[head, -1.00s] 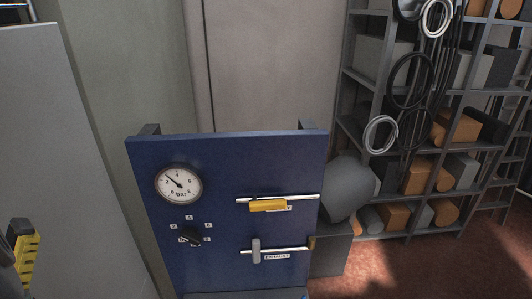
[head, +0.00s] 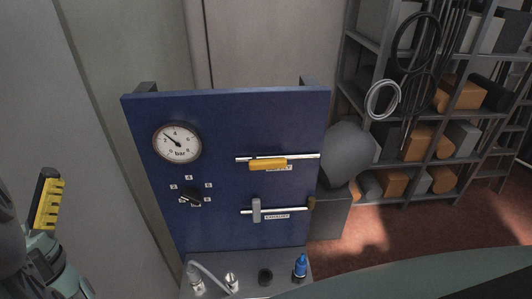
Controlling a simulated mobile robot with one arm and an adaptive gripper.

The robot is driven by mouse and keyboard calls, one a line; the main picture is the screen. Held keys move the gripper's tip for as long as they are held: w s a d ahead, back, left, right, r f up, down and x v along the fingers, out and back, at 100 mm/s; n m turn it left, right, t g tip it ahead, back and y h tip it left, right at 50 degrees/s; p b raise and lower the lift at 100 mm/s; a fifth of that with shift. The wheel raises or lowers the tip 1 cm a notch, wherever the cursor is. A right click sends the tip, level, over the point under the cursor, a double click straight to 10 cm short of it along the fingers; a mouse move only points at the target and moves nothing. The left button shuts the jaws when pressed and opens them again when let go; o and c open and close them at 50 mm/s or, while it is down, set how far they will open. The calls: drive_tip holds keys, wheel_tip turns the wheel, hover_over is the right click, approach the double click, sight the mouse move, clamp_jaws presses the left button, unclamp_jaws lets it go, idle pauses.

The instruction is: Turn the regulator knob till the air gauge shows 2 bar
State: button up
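The round white air gauge (head: 177,143), marked "bar", is at the upper left of a blue panel (head: 225,120). Its needle points up and left, roughly between the 2 and 4 marks; the exact reading is too small to tell. The black regulator knob (head: 192,196) is below the gauge, with small number plates around it. Its exact pointer direction is unclear. My gripper (head: 46,203) shows in part at the left edge, a dark finger with a yellow ridged pad. It is well left of the panel, apart from the knob. Its other finger is not clearly visible.
A yellow-handled slider (head: 268,164) and a grey-handled slider (head: 256,210), labelled exhaust, are right of the knob. A ledge below carries hose fittings and a blue fitting (head: 300,266). Grey cabinet (head: 30,110) at left; loaded shelves (head: 440,110) at right.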

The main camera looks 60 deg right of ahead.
drive_tip(key=w+d+f+m+g+h+b, duration=0.2)
drive_tip(key=d+f+g+b, duration=0.1)
drive_tip(key=d+f+g, duration=0.4)
drive_tip(key=w+d+f+m+g+h+b, duration=0.25)
drive_tip(key=d+f+b, duration=0.2)
drive_tip(key=f, duration=0.45)
drive_tip(key=m+g+y+b, duration=0.3)
drive_tip(key=m+g+b, duration=0.3)
drive_tip(key=g, duration=0.4)
approach(190, 197)
drive_tip(key=shift+n+t, duration=0.25)
drive_tip(key=shift+n, duration=0.1)
drive_tip(key=shift+w+f+p+x, duration=0.1)
drive_tip(key=shift+f+p+x, duration=0.3)
drive_tip(key=shift+p+x, duration=1.3)
drive_tip(key=shift+w+f+p+x, duration=0.1)
drive_tip(key=shift+f+p+x, duration=0.25)
drive_tip(key=shift+p+x, duration=1.3)
drive_tip(key=shift+w+f+p+x, duration=0.1)
drive_tip(key=shift+f+p+x, duration=0.5)
drive_tip(key=shift+x, duration=1.95)
drive_tip(key=shift+a+r, duration=0.15)
drive_tip(key=shift+r, duration=0.05)
drive_tip(key=shift+c, duration=0.2)
drive_tip(key=c, duration=1.1)
